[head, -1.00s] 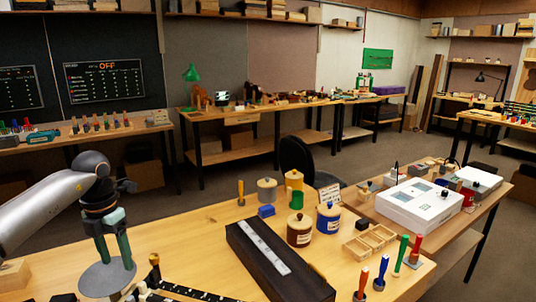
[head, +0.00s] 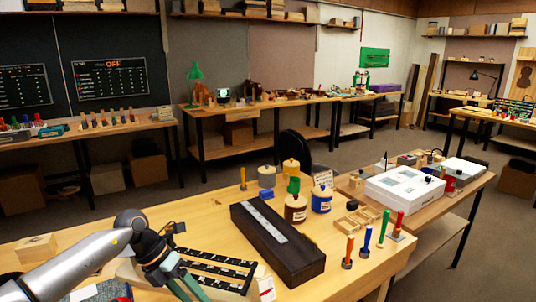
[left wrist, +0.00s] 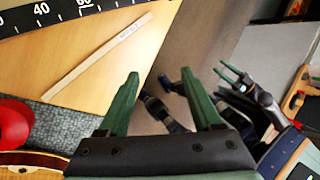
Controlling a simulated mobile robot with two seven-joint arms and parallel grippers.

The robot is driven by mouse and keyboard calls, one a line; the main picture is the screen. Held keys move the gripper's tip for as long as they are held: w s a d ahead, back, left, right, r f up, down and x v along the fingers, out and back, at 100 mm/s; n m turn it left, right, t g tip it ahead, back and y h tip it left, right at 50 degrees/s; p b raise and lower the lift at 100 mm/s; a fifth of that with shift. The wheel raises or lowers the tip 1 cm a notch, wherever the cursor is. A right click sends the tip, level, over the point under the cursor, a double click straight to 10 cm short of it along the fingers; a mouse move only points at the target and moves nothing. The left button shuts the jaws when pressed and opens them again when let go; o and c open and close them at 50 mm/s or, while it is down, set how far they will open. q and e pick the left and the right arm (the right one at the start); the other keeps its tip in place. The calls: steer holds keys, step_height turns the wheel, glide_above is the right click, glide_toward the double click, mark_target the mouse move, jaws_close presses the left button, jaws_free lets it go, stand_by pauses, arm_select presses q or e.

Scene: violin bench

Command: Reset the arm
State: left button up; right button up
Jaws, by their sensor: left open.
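My left gripper (left wrist: 165,85) is open, with two green fingers spread apart and nothing between them. In the head view, its arm comes in from the left and its green fingers (head: 185,290) run down to the bottom edge, their tips cut off. In the left wrist view, the fingers point past the bench edge, over the floor. What looks like my right gripper (left wrist: 232,80), with green prongs, shows at the right of that view.
A black slotted rack (head: 215,272) lies right beside the left gripper. A long dark box (head: 300,258), jars (head: 295,208) and upright-handled tools (head: 365,242) stand further right on the bench. In the wrist view, a ruler (left wrist: 48,14), wood strip (left wrist: 95,60) and red object (left wrist: 14,124) lie left.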

arm_select(q)
steer(key=s+d+n+t+h, duration=0.1)
steer(key=s+d+n+h, duration=0.25)
steer(key=d+h, duration=0.4)
steer(key=s+d+n+t+h, duration=0.2)
steer(key=s+d+n+h, duration=0.15)
steer(key=d, duration=0.75)
steer(key=s+a+f+n+t+y, duration=0.3)
steer(key=a+f+n+t+y, duration=0.25)
steer(key=n, duration=0.75)
steer(key=s+a+f+n+t+y, duration=0.3)
steer(key=a+f+n+t+y, duration=0.3)
steer(key=n, duration=0.6)
steer(key=s+a+f+n+g+y, duration=0.3)
steer(key=s+a+f+n+g, duration=0.2)
steer(key=s+f, duration=0.6)
steer(key=shift+s+a+f+n+p, duration=0.15)
steer(key=shift+s+a+n+p, duration=0.15)
steer(key=shift+s+a+n, duration=0.65)
steer(key=shift+s+m, duration=0.25)
